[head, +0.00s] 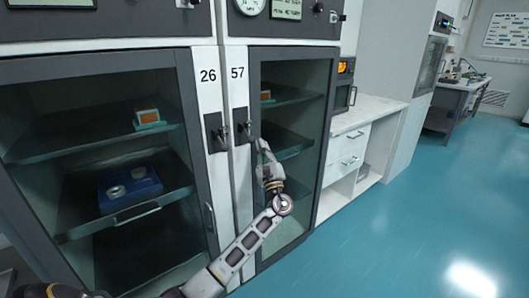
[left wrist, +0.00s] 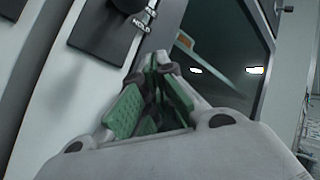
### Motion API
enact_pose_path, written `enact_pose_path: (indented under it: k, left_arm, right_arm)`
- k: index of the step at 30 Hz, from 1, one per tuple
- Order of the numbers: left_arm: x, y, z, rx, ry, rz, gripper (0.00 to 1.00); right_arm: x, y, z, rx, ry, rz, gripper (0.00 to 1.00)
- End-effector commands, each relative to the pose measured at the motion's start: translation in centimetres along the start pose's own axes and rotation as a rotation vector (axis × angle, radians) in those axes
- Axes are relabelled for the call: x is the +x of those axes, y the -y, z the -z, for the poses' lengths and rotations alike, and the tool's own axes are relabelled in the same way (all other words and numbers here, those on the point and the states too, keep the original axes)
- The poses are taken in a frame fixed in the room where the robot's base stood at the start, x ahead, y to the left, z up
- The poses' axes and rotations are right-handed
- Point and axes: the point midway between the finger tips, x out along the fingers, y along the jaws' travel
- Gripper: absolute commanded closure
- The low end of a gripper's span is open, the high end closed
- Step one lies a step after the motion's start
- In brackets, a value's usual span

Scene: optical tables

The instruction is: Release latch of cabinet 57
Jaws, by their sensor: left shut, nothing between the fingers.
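Cabinet 57 has its black number on a white frame strip (head: 238,92) in the head view. Its latch (head: 243,126) is a dark plate with a small metal handle, beside the glass door (head: 290,150). In the left wrist view the black latch plate (left wrist: 108,32) is at the upper left, with white lettering that reads "HOLD". My left gripper (head: 262,145) is shut and empty, just right of and slightly below the latch. Its green-padded fingers (left wrist: 153,62) meet at the tips in the wrist view, below the plate. I cannot tell whether they touch anything. My right gripper is not in view.
Cabinet 26 stands to the left, with a similar latch (head: 215,128) and a blue box (head: 130,188) on a shelf. Its door handle (head: 210,217) sticks out lower down. A white counter (head: 365,113) stands to the right. The teal floor (head: 420,220) on the right is clear.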

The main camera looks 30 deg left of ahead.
Motion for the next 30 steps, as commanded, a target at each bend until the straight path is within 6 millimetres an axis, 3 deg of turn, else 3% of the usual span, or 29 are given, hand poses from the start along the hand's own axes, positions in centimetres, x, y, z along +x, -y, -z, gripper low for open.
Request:
enact_pose_path:
  k: [15,30]
  left_arm:
    - [-1.0,0.0,-2.9,0.000,0.000,0.000,1.00]
    - [-1.1,0.0,-3.3,0.000,0.001,0.000,1.00]
  right_arm:
    - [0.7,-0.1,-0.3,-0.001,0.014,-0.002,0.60]
    - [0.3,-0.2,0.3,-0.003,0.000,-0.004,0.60]
